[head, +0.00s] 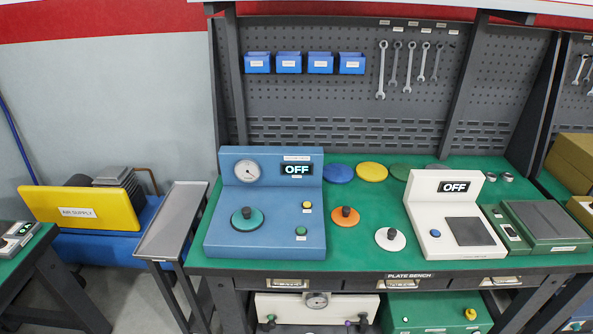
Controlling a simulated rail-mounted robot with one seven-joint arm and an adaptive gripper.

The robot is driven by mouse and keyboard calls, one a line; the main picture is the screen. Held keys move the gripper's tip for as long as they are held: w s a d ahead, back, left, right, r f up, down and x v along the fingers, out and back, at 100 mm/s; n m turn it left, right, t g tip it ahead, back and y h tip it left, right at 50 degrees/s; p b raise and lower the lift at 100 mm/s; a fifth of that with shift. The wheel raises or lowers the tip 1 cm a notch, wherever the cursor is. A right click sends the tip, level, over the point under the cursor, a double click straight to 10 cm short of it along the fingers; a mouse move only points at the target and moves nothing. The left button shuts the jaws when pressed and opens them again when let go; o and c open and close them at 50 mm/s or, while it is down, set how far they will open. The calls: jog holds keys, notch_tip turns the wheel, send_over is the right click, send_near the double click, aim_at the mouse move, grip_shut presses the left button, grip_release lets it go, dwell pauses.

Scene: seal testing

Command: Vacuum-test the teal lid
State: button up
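The teal lid (257,225), a round disc with a dark knob, sits on the left of the top of the blue tester (225,243). The tester has a round dial gauge (247,171) and a display (297,170) that reads OFF. A yellow button (307,205) and a green button (301,231) are on its right side. Whether the lid rests flush on the tester cannot be told. My gripper is not in view.
An orange lid (345,221) and a white lid (390,241), both knobbed, lie to the right. Several coloured discs (372,171) lie behind. A white device (425,215) also reads OFF. A narrow grey tray stand (172,222) stands left of the green bench (365,262).

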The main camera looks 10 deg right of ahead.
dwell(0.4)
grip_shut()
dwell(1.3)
